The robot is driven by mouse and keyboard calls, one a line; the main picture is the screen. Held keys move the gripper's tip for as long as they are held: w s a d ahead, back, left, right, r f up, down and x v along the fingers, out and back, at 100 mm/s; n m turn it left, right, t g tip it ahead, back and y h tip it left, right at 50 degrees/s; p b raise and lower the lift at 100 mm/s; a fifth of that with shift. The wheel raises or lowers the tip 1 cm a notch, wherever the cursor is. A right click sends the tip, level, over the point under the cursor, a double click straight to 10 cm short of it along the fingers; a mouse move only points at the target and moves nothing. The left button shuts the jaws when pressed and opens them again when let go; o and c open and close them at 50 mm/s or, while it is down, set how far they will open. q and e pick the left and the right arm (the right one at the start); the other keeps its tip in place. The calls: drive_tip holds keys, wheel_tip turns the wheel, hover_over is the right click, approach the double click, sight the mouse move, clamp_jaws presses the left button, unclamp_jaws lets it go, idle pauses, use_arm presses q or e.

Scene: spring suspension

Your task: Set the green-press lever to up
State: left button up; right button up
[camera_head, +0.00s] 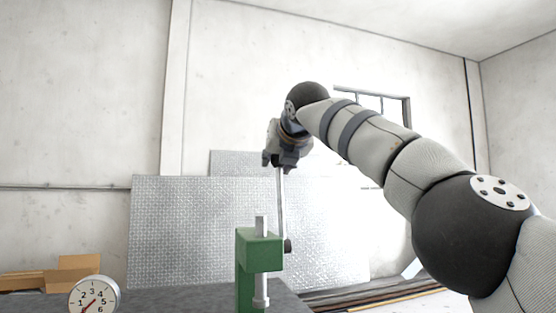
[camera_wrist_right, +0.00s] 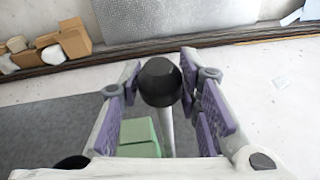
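The green press (camera_head: 258,252) stands on the grey table in the head view. Its metal lever (camera_head: 282,205) rises nearly upright from a dark hub at the press's right side. My right gripper (camera_head: 280,160) is at the lever's upper end and hides the knob in that view. In the right wrist view the black knob (camera_wrist_right: 160,82) sits between the purple finger pads of my right gripper (camera_wrist_right: 160,75), with pads close against both sides; it appears shut on it. Part of the green press (camera_wrist_right: 138,138) shows below the knob. My left gripper is not in view.
A round white dial gauge (camera_head: 94,297) stands at the lower left of the head view. Cardboard boxes (camera_wrist_right: 73,40) lie beyond the table. Metal sheets (camera_head: 180,225) lean against the wall behind the press. The space around the lever looks clear.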

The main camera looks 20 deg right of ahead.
drive_tip(key=shift+o, duration=1.3)
drive_tip(key=shift+a+f, duration=0.1)
drive_tip(key=shift+f, duration=0.1)
drive_tip(key=shift+r, duration=0.1)
drive_tip(key=shift+s+r, duration=0.3)
drive_tip(key=shift+r, duration=0.05)
drive_tip(key=v, duration=1.1)
drive_tip(key=shift+f, duration=0.25)
drive_tip(key=shift+s, duration=0.15)
